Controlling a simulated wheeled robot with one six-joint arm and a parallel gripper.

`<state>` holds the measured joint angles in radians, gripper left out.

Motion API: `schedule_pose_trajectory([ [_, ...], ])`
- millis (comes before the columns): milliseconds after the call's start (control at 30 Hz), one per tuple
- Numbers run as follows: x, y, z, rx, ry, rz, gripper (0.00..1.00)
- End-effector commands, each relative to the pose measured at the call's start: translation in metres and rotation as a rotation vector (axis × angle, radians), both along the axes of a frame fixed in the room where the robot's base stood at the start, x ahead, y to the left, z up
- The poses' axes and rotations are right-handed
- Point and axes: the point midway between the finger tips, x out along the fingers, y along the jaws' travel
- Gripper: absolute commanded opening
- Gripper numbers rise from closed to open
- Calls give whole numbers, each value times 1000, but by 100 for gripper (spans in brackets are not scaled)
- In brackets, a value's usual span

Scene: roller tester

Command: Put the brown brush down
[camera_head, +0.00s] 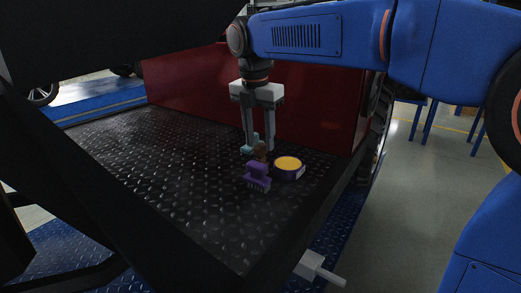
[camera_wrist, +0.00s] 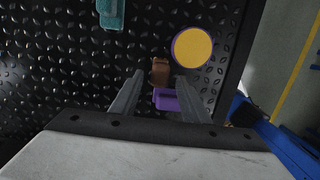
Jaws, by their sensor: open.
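The brown brush (camera_head: 260,151) is on the black diamond-plate bed, partly hidden behind the purple brush in the head view. In the wrist view the brown brush (camera_wrist: 160,70) lies between my fingertips, with a gap on both sides. My gripper (camera_head: 259,146) is open and points down over it; its fingers also show in the wrist view (camera_wrist: 160,76). It appears to rest on the plate, though its underside is hidden.
A purple brush (camera_head: 257,174) stands close to the brown one. A round tin with a yellow top (camera_head: 289,165) is at right, a teal brush (camera_head: 249,146) at left. A red wall (camera_head: 310,115) rises behind. The bed's left part (camera_head: 150,150) is clear.

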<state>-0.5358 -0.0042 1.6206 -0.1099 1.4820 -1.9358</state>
Motion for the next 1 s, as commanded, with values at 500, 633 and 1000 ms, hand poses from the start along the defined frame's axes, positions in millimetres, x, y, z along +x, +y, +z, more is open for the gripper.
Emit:
schedule_pose_trajectory([
  [500,-6,5,67,0,0,0,42],
  [633,-6,5,69,-1,1,0,42],
  [1000,-35,-57,51,70,-57,-353,42],
])
